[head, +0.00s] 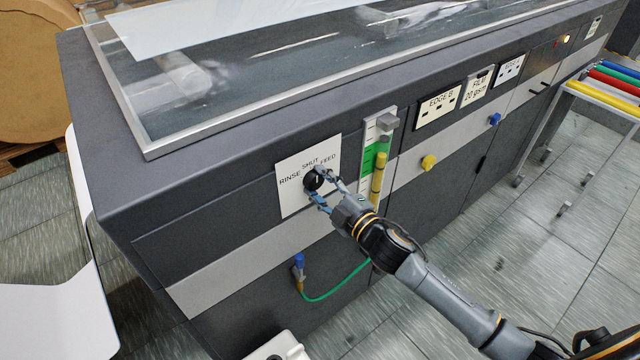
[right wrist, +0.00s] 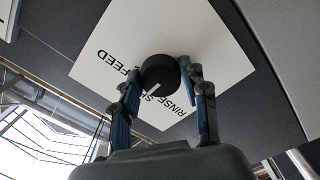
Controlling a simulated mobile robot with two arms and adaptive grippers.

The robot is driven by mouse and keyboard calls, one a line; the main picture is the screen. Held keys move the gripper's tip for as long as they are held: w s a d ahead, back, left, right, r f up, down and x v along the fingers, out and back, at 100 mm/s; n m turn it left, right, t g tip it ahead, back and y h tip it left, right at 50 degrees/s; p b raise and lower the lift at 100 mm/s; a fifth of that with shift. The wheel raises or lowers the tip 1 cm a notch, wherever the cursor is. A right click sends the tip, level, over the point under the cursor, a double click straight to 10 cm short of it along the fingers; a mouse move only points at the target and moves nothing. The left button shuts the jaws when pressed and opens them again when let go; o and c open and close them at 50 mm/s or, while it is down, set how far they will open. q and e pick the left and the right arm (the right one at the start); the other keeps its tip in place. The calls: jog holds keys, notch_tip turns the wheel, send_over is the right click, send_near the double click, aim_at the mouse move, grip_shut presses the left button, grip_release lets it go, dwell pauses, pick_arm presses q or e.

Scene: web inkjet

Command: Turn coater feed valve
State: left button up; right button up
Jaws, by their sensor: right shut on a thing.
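The coater feed valve is a round black knob (head: 311,181) on a white plate (head: 291,196) on the front of the dark machine. The plate reads RINSE, SHUT and FEED. My right gripper (head: 320,186) is shut on the knob, with one blue finger on each side. In the right wrist view the knob (right wrist: 160,74) sits between the fingertips of the gripper (right wrist: 162,80). A white mark on the knob points toward the SHUT lettering, which is partly covered. My left gripper is not in view.
Right of the plate is a gauge panel (head: 381,135) with green and a yellow tube. A green hose (head: 335,292) hangs below. A rack with coloured rollers (head: 604,96) stands at the right.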

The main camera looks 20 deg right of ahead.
jog(key=o, duration=1.1)
jog(key=shift+o, duration=0.2)
jog(key=v, duration=1.2)
